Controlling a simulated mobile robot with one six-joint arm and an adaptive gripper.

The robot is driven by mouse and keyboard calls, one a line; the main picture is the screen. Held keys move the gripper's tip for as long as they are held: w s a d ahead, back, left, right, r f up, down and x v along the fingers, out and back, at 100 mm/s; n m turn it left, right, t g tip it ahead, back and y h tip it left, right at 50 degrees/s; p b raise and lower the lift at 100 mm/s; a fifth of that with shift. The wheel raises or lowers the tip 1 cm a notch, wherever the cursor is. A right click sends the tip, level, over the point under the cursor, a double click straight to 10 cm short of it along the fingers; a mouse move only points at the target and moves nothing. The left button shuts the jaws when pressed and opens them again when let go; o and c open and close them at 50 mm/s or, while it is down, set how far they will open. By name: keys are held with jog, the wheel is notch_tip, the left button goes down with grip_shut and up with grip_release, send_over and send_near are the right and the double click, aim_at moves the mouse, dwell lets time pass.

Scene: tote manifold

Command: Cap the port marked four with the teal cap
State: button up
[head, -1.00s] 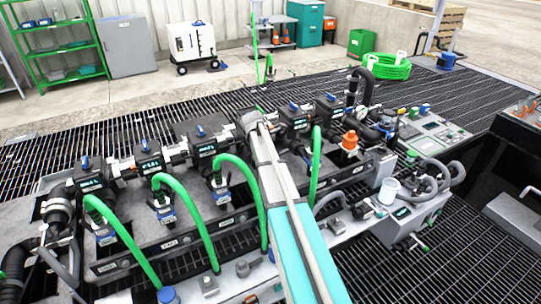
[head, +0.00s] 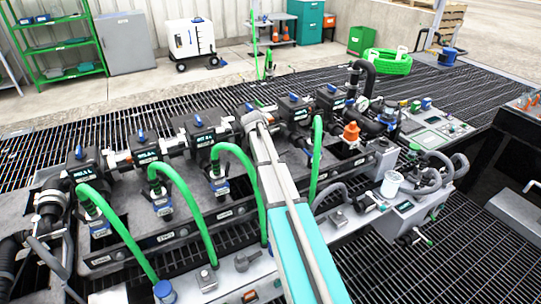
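My arm (head: 285,200), grey and teal, reaches from the bottom centre up over the middle of the manifold. My gripper cannot be made out; the arm's far end shows no fingers. The black manifold (head: 182,215) carries a row of valves with blue handles, small dark label plates and green hoses. The labels are too small to read, so I cannot tell which port is marked four. I cannot pick out a teal cap. A blue round cap (head: 165,291) is at the bottom left. An orange fitting (head: 351,131) stands on the right part of the manifold.
A control panel (head: 440,125) and a white cup-shaped part (head: 391,184) are at the right. A dark bench (head: 513,140) stands at the right edge. Green hoses (head: 178,185) arch over the manifold's front. Black grating (head: 60,145) behind is mostly clear.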

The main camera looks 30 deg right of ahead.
jog(key=shift+f+b, duration=0.3)
jog(key=shift+f, duration=0.15)
jog(key=o, duration=1.1)
jog(key=shift+r, duration=0.15)
